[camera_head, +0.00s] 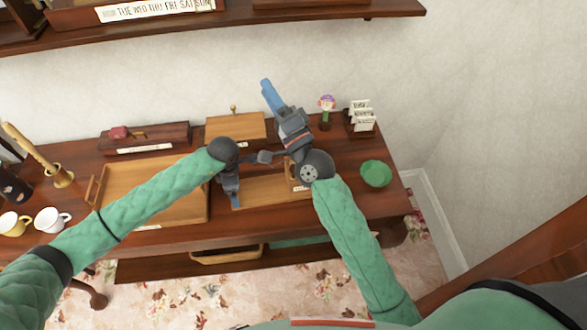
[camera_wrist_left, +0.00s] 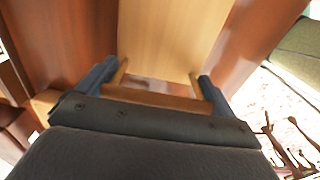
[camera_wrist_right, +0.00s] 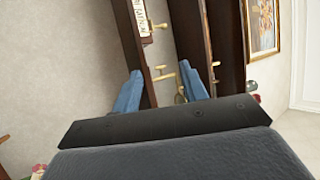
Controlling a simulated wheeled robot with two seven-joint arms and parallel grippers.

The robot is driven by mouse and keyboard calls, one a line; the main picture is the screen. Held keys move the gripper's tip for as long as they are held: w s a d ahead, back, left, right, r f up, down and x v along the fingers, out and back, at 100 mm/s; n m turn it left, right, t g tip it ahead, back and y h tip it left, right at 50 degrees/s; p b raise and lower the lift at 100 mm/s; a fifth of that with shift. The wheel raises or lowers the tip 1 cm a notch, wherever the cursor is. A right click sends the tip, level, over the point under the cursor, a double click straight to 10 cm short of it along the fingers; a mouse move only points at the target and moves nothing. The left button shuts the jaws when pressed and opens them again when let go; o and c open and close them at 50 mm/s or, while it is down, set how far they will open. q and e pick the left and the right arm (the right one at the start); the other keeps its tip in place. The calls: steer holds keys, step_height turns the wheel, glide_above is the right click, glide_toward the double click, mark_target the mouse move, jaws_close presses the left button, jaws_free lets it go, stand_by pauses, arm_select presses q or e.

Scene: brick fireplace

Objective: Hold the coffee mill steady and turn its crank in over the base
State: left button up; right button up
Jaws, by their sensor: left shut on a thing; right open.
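I cannot clearly pick out the coffee mill or its crank in these views. My left gripper (camera_head: 233,200) points down at the left end of a small light-wood tray (camera_head: 270,190). In the left wrist view its blue fingers (camera_wrist_left: 160,82) are shut on a light-wood handle-like bar (camera_wrist_left: 160,98) with two posts. I cannot tell whether the bar belongs to the tray or to the mill. My right gripper (camera_head: 268,95) is open and empty, raised toward the wall. Its two blue fingers (camera_wrist_right: 163,90) stand apart in the right wrist view.
A wooden box with a brass knob (camera_head: 236,127) stands behind my left wrist. A green bowl (camera_head: 376,173) and a card holder (camera_head: 361,118) stand right. A shelf (camera_head: 240,22) hangs above.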

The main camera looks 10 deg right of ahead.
steer(key=a+r+n+g+y, duration=0.55)
steer(key=a+r+n, duration=0.2)
steer(key=r, duration=0.35)
steer(key=a+r+n+g+y, duration=0.4)
steer(key=a+r+n+y, duration=0.35)
steer(key=r, duration=0.45)
steer(key=s+a+r+n+g+h, duration=0.1)
steer(key=s+a+r+n+g, duration=0.3)
steer(key=n+g, duration=0.65)
steer(key=s+a+r+n+g+h, duration=0.1)
steer(key=s+a+n+g, duration=0.45)
steer(key=n, duration=0.75)
steer(key=n+t+h, duration=0.2)
steer(key=n+h, duration=1.5)
steer(key=h, duration=0.9)
glide_toward(293, 170)
steer(key=shift+m+g, duration=0.35)
steer(key=x, duration=0.3)
steer(key=w+x, duration=0.1)
steer(key=x, duration=0.3)
steer(key=w+x, duration=0.1)
steer(key=x, duration=0.3)
steer(key=shift+f, duration=0.3)
